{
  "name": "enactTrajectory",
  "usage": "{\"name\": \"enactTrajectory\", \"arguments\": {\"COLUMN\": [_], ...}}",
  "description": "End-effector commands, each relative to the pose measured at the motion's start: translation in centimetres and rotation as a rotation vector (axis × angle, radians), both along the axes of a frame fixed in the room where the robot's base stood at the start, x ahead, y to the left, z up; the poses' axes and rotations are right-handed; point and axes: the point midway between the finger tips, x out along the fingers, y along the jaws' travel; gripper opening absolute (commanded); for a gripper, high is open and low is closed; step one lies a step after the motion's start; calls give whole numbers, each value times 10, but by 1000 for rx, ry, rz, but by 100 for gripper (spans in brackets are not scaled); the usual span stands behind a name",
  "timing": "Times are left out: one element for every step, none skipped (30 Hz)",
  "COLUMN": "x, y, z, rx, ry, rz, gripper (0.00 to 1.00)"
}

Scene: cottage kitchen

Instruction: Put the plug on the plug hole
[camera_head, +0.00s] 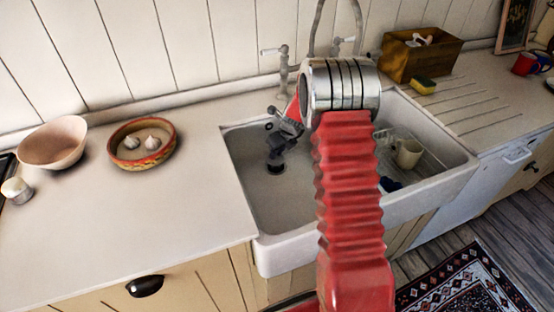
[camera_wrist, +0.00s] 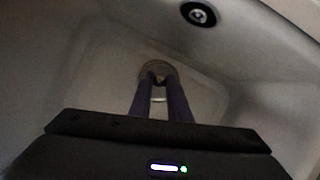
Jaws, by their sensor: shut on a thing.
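My gripper (camera_head: 277,152) points down into the white sink (camera_head: 245,190), low over the left part of its floor. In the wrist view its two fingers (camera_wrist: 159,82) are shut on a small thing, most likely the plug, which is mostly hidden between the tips. A round tan-grey rim (camera_wrist: 146,69) shows around the fingertips; I cannot tell whether it is the plug's edge or the plug hole's. In the head view a dark round patch (camera_head: 276,168) lies right under the gripper. Whether the plug touches the hole is not clear.
A dark ring (camera_wrist: 198,14), seemingly the overflow, is on the sink wall. A cream mug (camera_head: 408,153) stands at the sink's right. Taps (camera_head: 284,68) rise behind. A wooden box (camera_head: 420,55) and sponge (camera_head: 423,86) are back right; bowls (camera_head: 53,143) stand on the left counter.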

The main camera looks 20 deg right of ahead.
Motion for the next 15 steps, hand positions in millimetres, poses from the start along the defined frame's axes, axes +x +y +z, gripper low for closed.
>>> {"name": "enactTrajectory", "arguments": {"x": [0,0,0,0,0,0,0,0,0,0,0,0,0,0,0], "y": [0,0,0,0,0,0,0,0,0,0,0,1,1,1,1], "z": [1,1,1,1,1,0,-1,-3,-7,-10,-14,-19,-23,-27,-31], "rx": [0,0,0,0,0,0,0,0,0,-1,-1,0,0,0,-1], "ry": [-1,-1,-1,-1,-1,0,0,0,1,1,1,2,2,2,1], "rz": [0,1,1,1,1,1,1,0,0,1,2,1,0,0,1], "gripper": [0,0,0,0,0,0,0,0,0,0,0,0,0,0,0]}}
